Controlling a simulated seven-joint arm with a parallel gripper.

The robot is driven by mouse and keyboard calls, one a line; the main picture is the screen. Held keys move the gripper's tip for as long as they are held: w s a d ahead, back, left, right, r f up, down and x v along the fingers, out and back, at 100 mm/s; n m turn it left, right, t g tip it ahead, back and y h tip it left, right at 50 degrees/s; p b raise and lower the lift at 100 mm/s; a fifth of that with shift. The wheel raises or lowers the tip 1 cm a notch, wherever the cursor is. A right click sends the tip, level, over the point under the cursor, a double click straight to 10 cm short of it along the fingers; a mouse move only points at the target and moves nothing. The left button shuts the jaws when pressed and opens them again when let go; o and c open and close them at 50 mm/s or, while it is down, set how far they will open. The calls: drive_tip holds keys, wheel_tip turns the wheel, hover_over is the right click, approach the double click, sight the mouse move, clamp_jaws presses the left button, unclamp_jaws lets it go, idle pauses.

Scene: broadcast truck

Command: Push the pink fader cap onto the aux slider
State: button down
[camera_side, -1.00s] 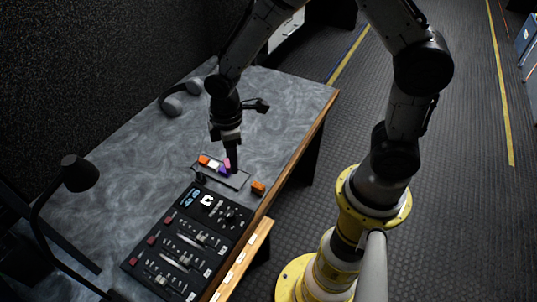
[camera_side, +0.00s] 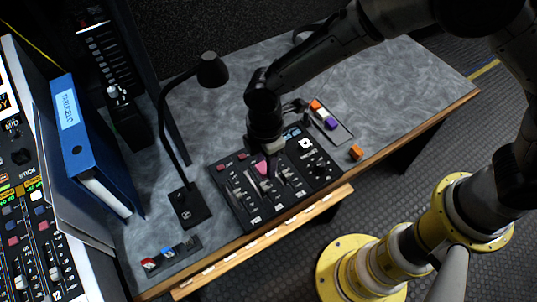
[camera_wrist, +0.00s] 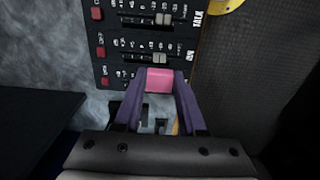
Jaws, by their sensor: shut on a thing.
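My gripper (camera_wrist: 160,90) is shut on the pink fader cap (camera_wrist: 159,76), held between its two purple fingers in the wrist view. In the side view the pink cap (camera_side: 262,168) is at the lower end of my gripper (camera_side: 264,162), over the middle of the black control panel (camera_side: 218,182). I cannot tell whether the cap touches a slider. The panel has several sliders, two with grey caps (camera_wrist: 163,19) in the wrist view. I cannot read which slider is the aux one; the part of the panel under my gripper is hidden.
A tray (camera_side: 341,133) behind the panel holds an orange cap (camera_side: 315,105) and a purple cap (camera_side: 331,124). An orange block (camera_side: 356,152) lies near the table edge. A black desk lamp (camera_side: 210,70) stands left of my arm, and a blue binder (camera_side: 80,140) farther left.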

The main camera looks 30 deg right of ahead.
sight(266, 184)
drive_tip(key=shift+f, duration=2.9)
drive_tip(key=shift+f, duration=1.4)
drive_tip(key=shift+c, duration=2)
unclamp_jaws()
wheel_tip(266, 184, up, 14)
drive_tip(key=shift+f, duration=0.1)
